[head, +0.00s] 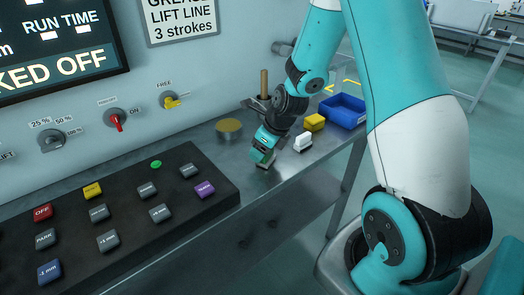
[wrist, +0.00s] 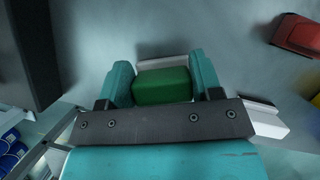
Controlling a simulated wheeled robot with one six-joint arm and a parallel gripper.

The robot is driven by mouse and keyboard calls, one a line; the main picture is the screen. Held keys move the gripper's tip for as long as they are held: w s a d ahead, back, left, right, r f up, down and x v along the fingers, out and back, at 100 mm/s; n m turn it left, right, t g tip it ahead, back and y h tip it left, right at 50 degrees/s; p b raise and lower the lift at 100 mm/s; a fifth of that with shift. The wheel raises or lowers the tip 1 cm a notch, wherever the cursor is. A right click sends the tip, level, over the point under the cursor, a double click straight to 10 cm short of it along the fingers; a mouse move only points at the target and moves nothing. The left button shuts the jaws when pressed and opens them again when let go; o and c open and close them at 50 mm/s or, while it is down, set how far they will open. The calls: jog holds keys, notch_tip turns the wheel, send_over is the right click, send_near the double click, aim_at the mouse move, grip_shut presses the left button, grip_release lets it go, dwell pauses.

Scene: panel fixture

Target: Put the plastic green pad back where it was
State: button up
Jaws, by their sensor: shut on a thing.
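My gripper (head: 264,157) points down at the metal bench beside the dark button panel, low over the bench top. It is shut on the green pad (wrist: 162,86), which sits between the two teal fingers in the wrist view. In the head view the fingers hide most of the pad. A pale strip shows just beyond the pad in the wrist view. I cannot tell whether the pad touches the bench.
The button panel (head: 120,215) lies to the left. A white block (head: 303,143), a yellow block (head: 315,122) and a blue bin (head: 343,108) stand to the right. A brass disc (head: 229,126) and a wooden handle (head: 264,83) are near the wall.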

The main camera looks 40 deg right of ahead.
jog(key=shift+f, duration=0.35)
jog(key=shift+c, duration=0.5)
jog(key=o, duration=1.3)
jog(key=shift+r, duration=0.15)
jog(key=p+v, duration=0.1)
jog(key=v, duration=1)
jog(key=s+a+r+n+g+y, duration=0.1)
jog(key=s+a+r+n, duration=0.2)
jog(key=a+n, duration=0.55)
jog(key=s+a+r+n+g+y, duration=0.1)
jog(key=s+a+r+n, duration=0.25)
jog(key=a+n, duration=0.5)
jog(key=s+a+r+n, duration=0.1)
jog(key=s+a+n, duration=0.1)
jog(key=s+n, duration=0.2)
jog(key=s+a+r+n+g, duration=0.1)
jog(key=s+n, duration=0.3)
jog(key=n, duration=0.6)
jog(key=s+a+r+n+g, duration=0.1)
jog(key=s+a+r+n, duration=0.1)
jog(key=s+a+n, duration=0.2)
jog(key=shift+s+r+n, duration=0.1)
jog(key=shift+s+n, duration=0.1)
jog(key=shift+n, duration=0.6)
jog(key=shift+s+n, duration=0.15)
jog(key=shift+n, duration=0.65)
